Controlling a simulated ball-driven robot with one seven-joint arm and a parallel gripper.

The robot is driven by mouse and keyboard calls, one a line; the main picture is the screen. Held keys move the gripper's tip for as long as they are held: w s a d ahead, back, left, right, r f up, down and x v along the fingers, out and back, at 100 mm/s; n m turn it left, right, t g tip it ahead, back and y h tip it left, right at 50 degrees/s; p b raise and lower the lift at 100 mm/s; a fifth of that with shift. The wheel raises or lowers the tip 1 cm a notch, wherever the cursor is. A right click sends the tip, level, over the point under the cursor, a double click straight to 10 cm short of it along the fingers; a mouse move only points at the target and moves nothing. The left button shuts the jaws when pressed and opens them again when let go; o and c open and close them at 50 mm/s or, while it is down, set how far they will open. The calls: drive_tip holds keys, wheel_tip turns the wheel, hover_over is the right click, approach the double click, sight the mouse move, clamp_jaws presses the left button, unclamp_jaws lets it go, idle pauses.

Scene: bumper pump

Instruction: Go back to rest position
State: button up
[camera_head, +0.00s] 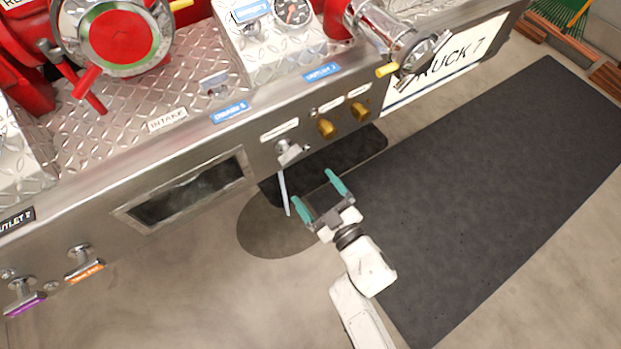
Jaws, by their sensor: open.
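My gripper (320,196) is at the picture's centre, in front of the steel bumper panel (205,150). Its two teal fingers are spread apart with nothing between them. A silver lever with a long thin handle (284,190) hangs from the panel just left of my gripper. The left finger is close to the lever's lower end; I cannot tell whether they touch. My white arm reaches up from the bottom of the picture.
Two brass knobs (327,128) sit on the panel above my gripper. Purple (25,302) and orange (86,272) pull handles stick out at lower left. A dark mat (490,170) covers the floor at right. The floor at bottom centre is clear.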

idle(0.6)
drive_tip(key=d+f+m+g+h, duration=0.1)
drive_tip(key=d+f+m+h, duration=0.1)
drive_tip(key=d+m+h, duration=0.8)
drive_tip(key=s+d+f+g+h, duration=0.1)
drive_tip(key=s+d+g, duration=0.25)
drive_tip(key=d, duration=0.35)
drive_tip(key=s+d+f+g, duration=0.1)
drive_tip(key=s+d+g, duration=0.1)
drive_tip(key=s+d, duration=0.3)
drive_tip(key=s+d+r+m+g, duration=0.1)
drive_tip(key=s+d+g, duration=0.15)
drive_tip(key=s, duration=0.35)
drive_tip(key=s+d+r+g, duration=0.1)
drive_tip(key=s+r+g, duration=0.15)
drive_tip(key=s, duration=0.25)
drive_tip(key=s+d+r+m+g, duration=0.1)
drive_tip(key=s+g, duration=0.2)
drive_tip(key=s, duration=0.3)
wheel_tip(320, 180, up, 11)
drive_tip(key=p, duration=1.2)
drive_tip(key=shift+w+y, duration=0.4)
drive_tip(key=shift+r+t, duration=0.1)
drive_tip(key=shift+t, duration=0.15)
